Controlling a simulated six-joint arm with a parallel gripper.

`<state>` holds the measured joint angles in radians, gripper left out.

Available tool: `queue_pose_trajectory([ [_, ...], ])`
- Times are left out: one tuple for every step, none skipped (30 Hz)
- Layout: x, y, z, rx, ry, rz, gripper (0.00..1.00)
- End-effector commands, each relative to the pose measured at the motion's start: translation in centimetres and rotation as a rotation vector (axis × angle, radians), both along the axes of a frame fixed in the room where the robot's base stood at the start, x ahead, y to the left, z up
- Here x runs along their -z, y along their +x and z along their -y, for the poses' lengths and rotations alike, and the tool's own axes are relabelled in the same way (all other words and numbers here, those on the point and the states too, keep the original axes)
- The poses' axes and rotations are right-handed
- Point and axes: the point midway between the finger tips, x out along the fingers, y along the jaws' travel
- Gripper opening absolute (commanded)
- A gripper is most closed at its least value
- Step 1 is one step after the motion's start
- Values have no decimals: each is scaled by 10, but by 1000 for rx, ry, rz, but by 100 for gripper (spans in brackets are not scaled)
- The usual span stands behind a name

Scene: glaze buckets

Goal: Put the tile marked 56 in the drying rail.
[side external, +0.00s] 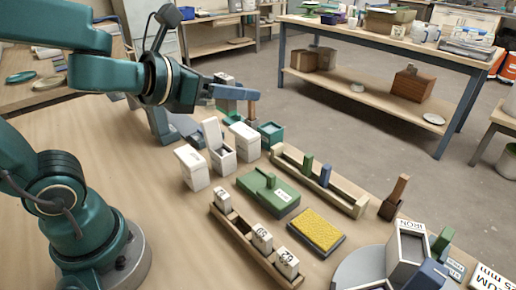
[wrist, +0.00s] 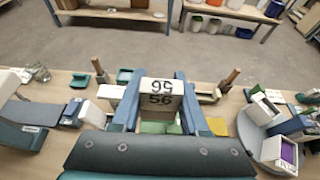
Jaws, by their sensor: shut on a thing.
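The white tile marked 56 (wrist: 160,95) is clamped between the two blue fingers of my gripper (wrist: 158,112) in the wrist view. In the side view a small white marked piece (side external: 225,78) shows at my gripper (side external: 234,92), raised above the table. Two wooden rails are in the side view. The near rail (side external: 240,243) holds several white numbered tiles (side external: 262,238), with a gap between the first and the others. The far rail (side external: 345,199) holds a green piece (side external: 307,165) and a blue piece (side external: 325,175). I cannot tell which is the drying rail.
White boxes (side external: 192,168) stand beside a teal container (side external: 270,134) below my gripper. A green block with a handle (side external: 268,195) and a yellow sponge (side external: 316,232) lie between the rails. A dark holder with a brown handle (side external: 392,207) stands right; a round grey stand carries boxes (side external: 406,249).

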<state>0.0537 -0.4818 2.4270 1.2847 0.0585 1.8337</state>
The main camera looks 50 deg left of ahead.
Motion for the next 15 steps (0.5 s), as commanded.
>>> queue_pose_trajectory([
  [-2,1,0,-7,-1,1,0],
  [-3,2,1,-11,-1,1,0],
  [-4,2,1,-16,-1,0,0],
  [-4,3,1,-19,-1,0,0],
  [-5,3,1,-22,-2,0,0],
  [-7,3,2,-25,-1,-1,0],
  [-9,4,4,-26,1,0,0],
  [-10,5,5,-30,1,0,0],
  [-11,5,5,-37,2,0,0],
  [-13,6,5,-44,1,1,0],
  [-14,6,5,-53,1,1,0],
  [-16,6,5,-70,1,1,0],
  [-18,7,5,-83,1,1,0],
  [-19,7,4,-96,1,1,0],
  [-21,7,3,-115,1,1,0],
])
